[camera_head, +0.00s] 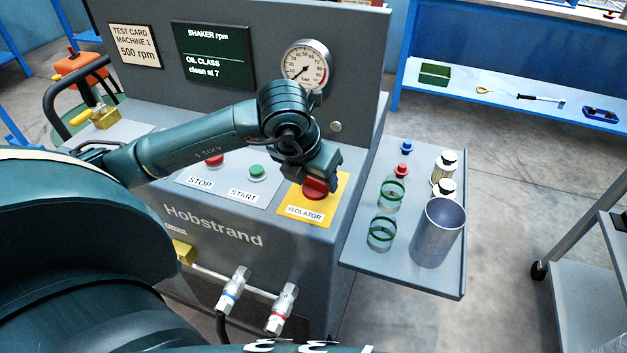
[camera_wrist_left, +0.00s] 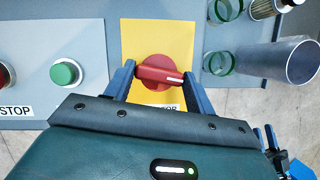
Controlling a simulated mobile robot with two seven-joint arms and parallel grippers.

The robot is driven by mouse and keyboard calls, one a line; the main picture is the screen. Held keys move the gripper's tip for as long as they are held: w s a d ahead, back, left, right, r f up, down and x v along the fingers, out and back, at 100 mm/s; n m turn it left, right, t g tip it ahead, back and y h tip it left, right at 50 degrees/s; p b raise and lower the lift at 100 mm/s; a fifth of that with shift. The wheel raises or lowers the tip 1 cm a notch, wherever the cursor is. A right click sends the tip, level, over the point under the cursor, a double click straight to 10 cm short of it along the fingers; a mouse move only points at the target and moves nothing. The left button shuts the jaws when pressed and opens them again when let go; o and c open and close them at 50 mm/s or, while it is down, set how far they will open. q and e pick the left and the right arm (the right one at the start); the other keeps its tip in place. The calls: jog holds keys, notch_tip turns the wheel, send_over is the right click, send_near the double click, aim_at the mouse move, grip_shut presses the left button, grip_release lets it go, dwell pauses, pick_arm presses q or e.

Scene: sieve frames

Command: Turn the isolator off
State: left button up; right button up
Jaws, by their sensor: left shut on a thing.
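The isolator is a red rotary knob (camera_head: 315,188) on a yellow plate (camera_head: 338,197) labelled ISOLATOR, on the sloped panel of the grey machine. My left gripper (camera_head: 316,181) comes down over it from above. In the left wrist view the two blue fingers of my left gripper (camera_wrist_left: 159,80) are shut on the red knob (camera_wrist_left: 158,72), one at each end of its handle. The handle lies nearly crosswise in that view, with a white mark toward its right end. Part of the label is hidden there.
A red STOP button (camera_head: 214,160) and a green START button (camera_head: 257,172) sit left of the isolator. A side shelf (camera_head: 453,282) at right holds a metal cup (camera_head: 438,235), green-ringed glass jars (camera_head: 382,232) and small bottles. A gauge (camera_head: 307,65) is above.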

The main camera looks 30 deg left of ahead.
pick_arm(q)
jog(key=shift+n+y+b, duration=0.4)
jog(key=shift+n+b, duration=0.05)
jog(key=shift+n, duration=0.65)
jog(key=o, duration=1)
jog(key=shift+d+r, duration=0.1)
jog(key=p+v, duration=0.2)
jog(key=v, duration=1.1)
jog(key=shift+w+p, duration=0.1)
jog(key=shift+p, duration=0.3)
